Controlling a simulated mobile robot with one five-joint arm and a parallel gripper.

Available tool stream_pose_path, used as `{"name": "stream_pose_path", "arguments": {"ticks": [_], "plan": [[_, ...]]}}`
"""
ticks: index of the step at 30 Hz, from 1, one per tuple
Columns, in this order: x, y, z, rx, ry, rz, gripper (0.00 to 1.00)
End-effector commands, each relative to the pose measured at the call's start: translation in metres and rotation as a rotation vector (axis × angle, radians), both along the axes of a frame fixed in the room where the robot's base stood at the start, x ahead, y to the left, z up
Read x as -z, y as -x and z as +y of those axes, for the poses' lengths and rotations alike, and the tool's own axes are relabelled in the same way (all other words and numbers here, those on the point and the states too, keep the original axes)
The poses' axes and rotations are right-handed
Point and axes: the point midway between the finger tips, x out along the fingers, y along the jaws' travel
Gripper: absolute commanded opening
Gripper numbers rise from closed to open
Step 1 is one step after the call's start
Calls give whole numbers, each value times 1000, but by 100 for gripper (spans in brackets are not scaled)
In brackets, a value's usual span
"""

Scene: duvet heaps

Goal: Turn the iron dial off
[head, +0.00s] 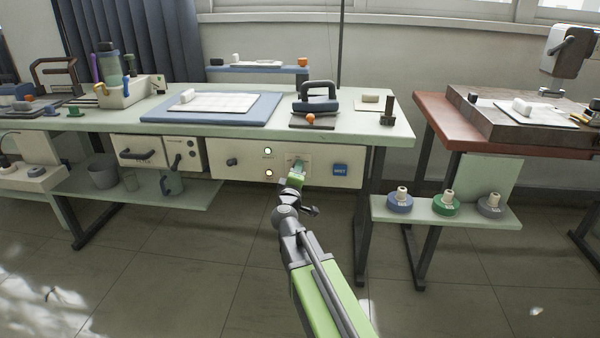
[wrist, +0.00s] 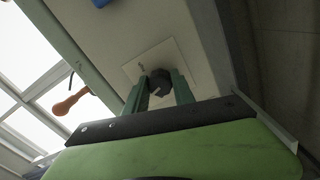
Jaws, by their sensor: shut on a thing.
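The dial (wrist: 161,80) is a dark knob on a square pale plate (wrist: 140,65) in the wrist view. My gripper (wrist: 159,92) is shut on it, with one green finger on each side of the knob. A light pointer mark shows on the knob's face. In the head view my gripper (head: 297,172) is at the plate on the white front panel (head: 212,150) under the bench top, and hides the knob. The iron (head: 318,98), dark with an arched handle, stands on the bench above. I cannot read the labels on the plate.
The panel also carries a blue button (head: 340,169), another dark knob (head: 231,161) and two lit white lamps (head: 268,151). The pale green bench top (head: 385,133) overhangs the panel. A lower shelf (head: 150,195) lies left, and a shelf with several spools (head: 446,204) right. The floor in front is clear.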

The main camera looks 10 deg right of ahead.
Motion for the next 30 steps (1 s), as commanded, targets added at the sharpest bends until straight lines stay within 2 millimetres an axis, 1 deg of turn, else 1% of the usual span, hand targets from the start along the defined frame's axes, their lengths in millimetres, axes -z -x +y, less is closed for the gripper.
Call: {"name": "stream_pose_path", "arguments": {"ticks": [1,12,18,24,30], "plan": [[0,1,-3,8,40,14,0],[0,1,-3,8,367,121,0],[0,1,-3,7,516,170,0],[0,1,-3,7,623,205,0],[0,1,-3,6,687,226,0]]}}
